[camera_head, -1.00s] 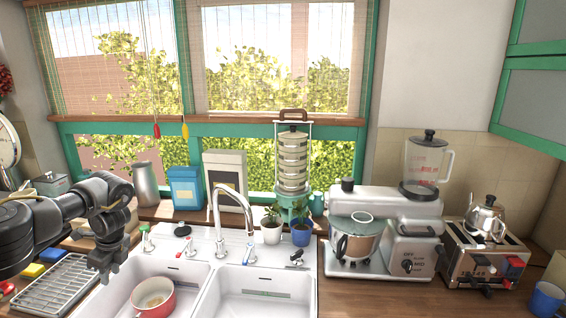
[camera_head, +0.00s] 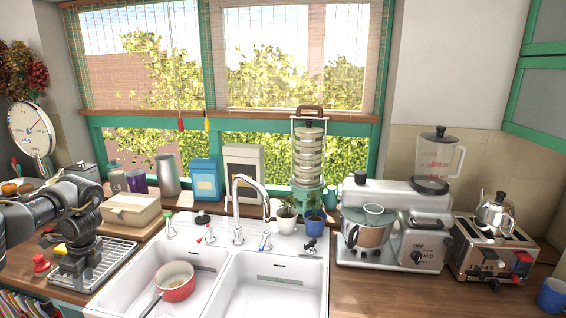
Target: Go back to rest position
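My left arm comes in from the left, and its dark gripper (camera_head: 84,284) points down over the metal drying rack (camera_head: 118,254), left of the sink. The gripper is small and dark here, so I cannot tell whether its fingers are open or shut. A red pot (camera_head: 177,285) with a pale inside sits in the left basin of the white double sink (camera_head: 235,262), its handle toward the lower left. The gripper is apart from the pot. My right gripper does not show.
A faucet (camera_head: 237,205) stands behind the sink. A wooden box (camera_head: 131,209) is behind the rack. A mixer (camera_head: 395,205), a toaster (camera_head: 488,258) and a blue mug (camera_head: 552,297) stand on the right counter. The counter right of the sink front is clear.

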